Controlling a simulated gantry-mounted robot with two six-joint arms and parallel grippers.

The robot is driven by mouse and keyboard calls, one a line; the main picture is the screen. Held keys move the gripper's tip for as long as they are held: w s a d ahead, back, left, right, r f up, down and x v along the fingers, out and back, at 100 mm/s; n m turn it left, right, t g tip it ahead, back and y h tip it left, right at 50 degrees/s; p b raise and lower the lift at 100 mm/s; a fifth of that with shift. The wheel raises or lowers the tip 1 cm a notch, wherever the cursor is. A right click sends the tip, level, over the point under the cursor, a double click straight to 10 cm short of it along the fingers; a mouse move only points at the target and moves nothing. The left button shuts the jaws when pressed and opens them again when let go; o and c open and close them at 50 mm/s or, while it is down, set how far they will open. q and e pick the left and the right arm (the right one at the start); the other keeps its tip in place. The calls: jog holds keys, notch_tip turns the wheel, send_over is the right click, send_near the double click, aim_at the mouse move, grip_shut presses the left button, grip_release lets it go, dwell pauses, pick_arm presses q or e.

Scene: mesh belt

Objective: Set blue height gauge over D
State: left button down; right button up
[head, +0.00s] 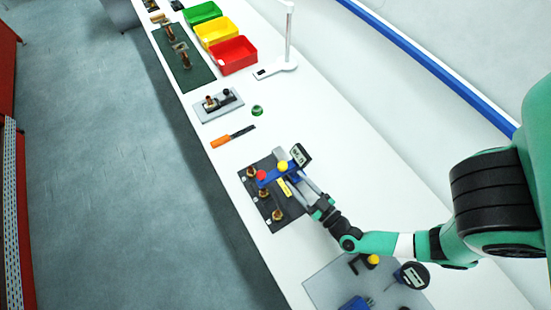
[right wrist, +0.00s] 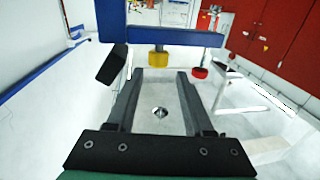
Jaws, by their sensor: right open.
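The blue height gauge (head: 270,177) stands over a dark plate (head: 262,208) in the head view, with a yellow knob, a red knob and a tilted dial display (head: 300,154). Several copper-coloured parts stand on the plate beside small labels, too small to read, so I cannot tell which is D. My right gripper (head: 289,168) is open at the gauge's right side. In the right wrist view, the gauge's blue bar (right wrist: 175,36) with its yellow part (right wrist: 158,61) lies just beyond the open fingertips (right wrist: 160,74). I cannot tell whether they touch. My left gripper is out of view.
A grey board (head: 330,280) with a second dial gauge (head: 412,276) lies at the front right. An orange-handled tool (head: 222,141), a green ring (head: 257,110), a grey block (head: 218,105) and red (head: 234,55), yellow and green bins lie further back.

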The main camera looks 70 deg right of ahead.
jog(key=b+x, duration=0.1)
jog(key=x, duration=0.9)
jog(key=shift+w+d, duration=0.3)
jog(key=shift+f, duration=0.1)
jog(key=shift+c, duration=0.2)
grip_shut()
dwell(0.7)
